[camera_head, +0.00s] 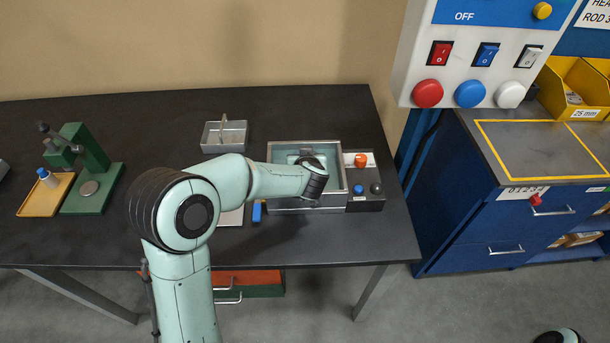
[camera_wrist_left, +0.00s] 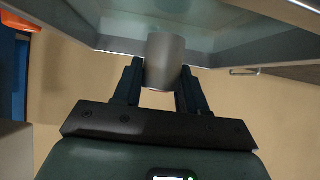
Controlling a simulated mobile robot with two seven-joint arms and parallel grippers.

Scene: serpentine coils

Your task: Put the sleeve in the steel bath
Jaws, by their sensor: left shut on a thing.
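The steel bath (camera_head: 340,150) is a rectangular metal tank with a pale green interior, near the right end of the dark bench. In the wrist view its wall (camera_wrist_left: 265,48) spans the top. My left arm reaches over the bath in the head view, and its wrist hides the gripper and part of the interior. In the wrist view my left gripper (camera_wrist_left: 160,75) is shut on the sleeve (camera_wrist_left: 166,55), a plain grey cylinder between the two dark fingers. The sleeve overlaps the bath in that view; I cannot tell how deep it is. My right gripper is not in view.
A control box (camera_head: 364,204) with orange, blue and black knobs adjoins the bath's right side. A small metal tray (camera_head: 210,146) with an upright handle stands behind my arm. A green press (camera_head: 97,190) and a yellow tray (camera_head: 36,202) are at left. A blue cabinet (camera_head: 470,228) stands at right.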

